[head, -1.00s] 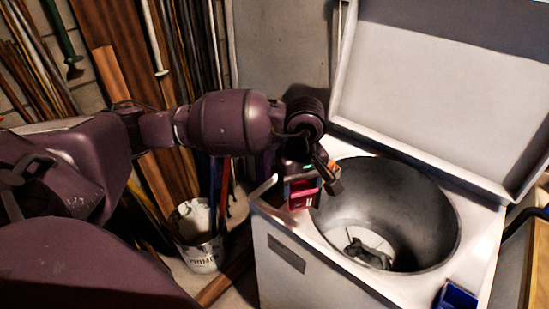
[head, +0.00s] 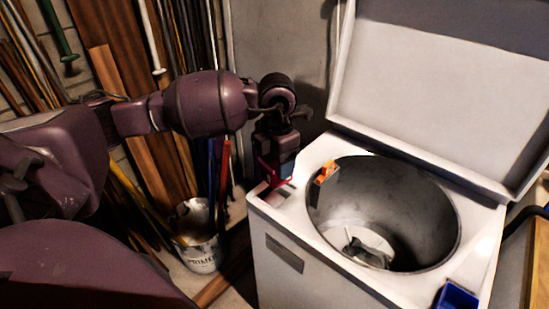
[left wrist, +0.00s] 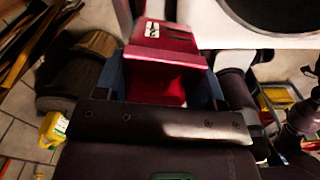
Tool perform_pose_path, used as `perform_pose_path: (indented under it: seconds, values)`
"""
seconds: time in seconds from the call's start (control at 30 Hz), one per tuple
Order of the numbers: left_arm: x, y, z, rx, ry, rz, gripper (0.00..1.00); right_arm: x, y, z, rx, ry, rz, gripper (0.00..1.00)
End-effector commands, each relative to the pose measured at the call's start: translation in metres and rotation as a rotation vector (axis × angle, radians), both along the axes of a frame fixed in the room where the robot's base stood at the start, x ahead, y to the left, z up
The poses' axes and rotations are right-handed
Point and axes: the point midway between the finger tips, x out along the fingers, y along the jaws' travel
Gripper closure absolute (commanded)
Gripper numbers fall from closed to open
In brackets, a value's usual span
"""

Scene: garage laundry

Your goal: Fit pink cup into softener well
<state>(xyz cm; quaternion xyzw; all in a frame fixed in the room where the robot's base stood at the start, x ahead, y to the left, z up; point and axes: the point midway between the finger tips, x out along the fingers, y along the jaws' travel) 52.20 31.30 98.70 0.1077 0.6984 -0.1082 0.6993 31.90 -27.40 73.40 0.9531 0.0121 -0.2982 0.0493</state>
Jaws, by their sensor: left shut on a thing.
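The pink cup (head: 268,173) is dark pinkish red and box-shaped, with white marks on one face. In the left wrist view the cup (left wrist: 165,62) sits between the two blue fingers. In the head view a small recess, which looks like the softener well (head: 278,197), lies in the washer's top just below the cup. The cup appears above or at its far edge; I cannot tell whether they touch. My right gripper is out of view.
The white washer (head: 375,286) has its lid (head: 425,95) raised and its drum (head: 425,215) open, with dark cloth (head: 368,252) inside. An orange clip-like piece (head: 326,172) is on the drum rim. A blue box (head: 457,297) sits at the front right. A primer bucket (head: 200,250) stands left.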

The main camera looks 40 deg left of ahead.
Motion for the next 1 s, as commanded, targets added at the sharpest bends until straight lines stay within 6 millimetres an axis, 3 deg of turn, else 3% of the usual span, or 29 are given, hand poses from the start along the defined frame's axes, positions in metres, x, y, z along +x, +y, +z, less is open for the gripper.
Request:
perform_pose_path:
  seconds: [0.27, 0.67, 1.0]
  values:
    - [0.002, 0.008, 0.002, 0.0, -0.001, 0.218, 0.6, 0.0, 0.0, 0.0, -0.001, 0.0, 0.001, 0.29]
    - [0.002, 0.008, 0.003, 0.0, -0.002, 0.23, 0.6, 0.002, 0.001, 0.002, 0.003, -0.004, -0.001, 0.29]
    - [0.002, 0.008, -0.013, 0.001, 0.002, 0.229, 0.6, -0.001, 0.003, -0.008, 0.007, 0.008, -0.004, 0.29]
